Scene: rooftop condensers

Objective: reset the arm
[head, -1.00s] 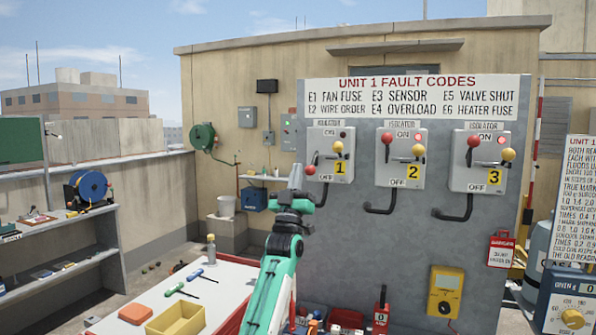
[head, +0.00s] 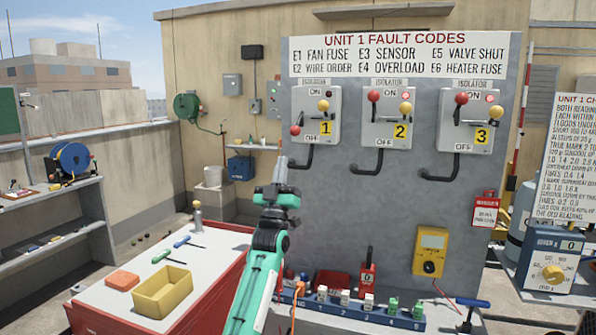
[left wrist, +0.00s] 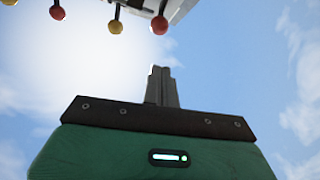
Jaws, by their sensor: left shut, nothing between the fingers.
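My left arm, teal and black, rises from the bottom middle of the head view. Its gripper (head: 281,172) points upward in front of the grey fault-code panel, below and left of isolator 1 (head: 316,128). The fingers are together with nothing between them; the left wrist view shows the closed fingers (left wrist: 161,86) against the sky. Isolator 1 has its red knob low at left and its yellow knob high at right. Isolator 2 (head: 389,132) and isolator 3 (head: 466,135) have red knobs high at left. My right gripper is not in view.
A red-sided bench (head: 222,270) at lower left holds a yellow bin (head: 165,292), an orange block and screwdrivers. A blue numbered strip (head: 345,308) with plugs lies low before the panel. A yellow meter (head: 430,252) hangs at right. Air around the gripper looks clear.

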